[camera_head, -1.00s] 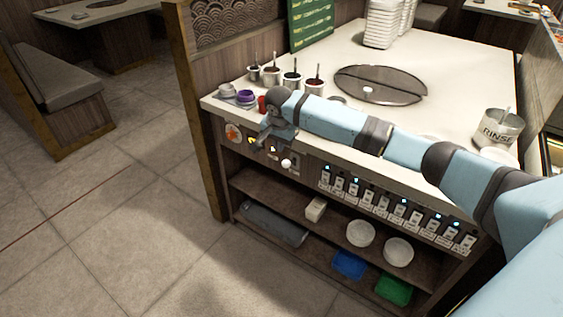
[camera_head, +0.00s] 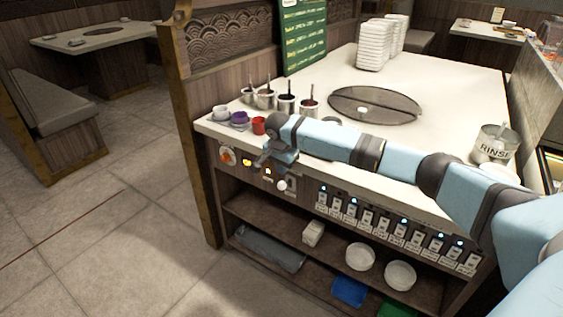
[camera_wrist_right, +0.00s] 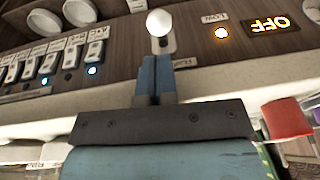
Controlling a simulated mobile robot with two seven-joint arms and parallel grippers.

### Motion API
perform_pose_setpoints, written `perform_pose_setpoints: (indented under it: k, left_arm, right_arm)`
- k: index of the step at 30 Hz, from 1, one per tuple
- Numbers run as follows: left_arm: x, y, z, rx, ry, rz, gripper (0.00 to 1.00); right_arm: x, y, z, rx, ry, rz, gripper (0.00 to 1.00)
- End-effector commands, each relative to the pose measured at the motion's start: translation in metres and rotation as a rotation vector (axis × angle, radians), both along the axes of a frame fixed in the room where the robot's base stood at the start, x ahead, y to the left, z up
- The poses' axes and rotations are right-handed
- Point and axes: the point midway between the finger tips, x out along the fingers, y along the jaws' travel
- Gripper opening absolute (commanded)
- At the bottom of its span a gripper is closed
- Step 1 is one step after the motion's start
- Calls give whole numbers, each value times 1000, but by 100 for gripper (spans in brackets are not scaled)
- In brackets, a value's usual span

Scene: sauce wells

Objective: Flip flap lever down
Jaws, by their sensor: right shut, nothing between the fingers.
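The flap lever has a white ball knob (camera_head: 282,184) and sits on the counter's front panel, right of the lit displays. In the right wrist view its knob (camera_wrist_right: 159,23) is at the top centre, with its short metal mount just below in the picture. That view is upside down, and I cannot tell firmly whether the lever is up or down. My right gripper (camera_head: 262,162) is in front of the panel, left of and above the knob in the head view. In the wrist view its fingers (camera_wrist_right: 155,68) are together and empty, their tips close to the mount; contact is unclear. My left gripper is out of view.
A row of switches (camera_head: 395,228) with several blue lights runs right of the lever. An orange dial (camera_head: 227,157) is at the panel's left. A red cup (camera_head: 258,125) stands near the counter edge above. Open shelves (camera_head: 265,214) with bowls lie below.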

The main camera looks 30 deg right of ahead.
Motion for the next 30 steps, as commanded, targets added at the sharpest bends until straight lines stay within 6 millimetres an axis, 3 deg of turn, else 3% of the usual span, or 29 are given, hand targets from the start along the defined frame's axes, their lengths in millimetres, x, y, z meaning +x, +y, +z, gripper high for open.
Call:
perform_pose_setpoints:
  k: [3, 9, 22, 30]
  left_arm:
    - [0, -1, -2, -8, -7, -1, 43]
    - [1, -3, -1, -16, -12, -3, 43]
    - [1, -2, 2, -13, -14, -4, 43]
    - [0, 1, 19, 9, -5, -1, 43]
  right_arm:
    - [3, -3, -20, 0, 1, 0, 0]
    - [5, -6, -35, -1, -1, 1, 0]
    - [5, -6, -36, 0, -2, 1, 0]
    - [4, -3, -32, -24, -9, 0, 0]
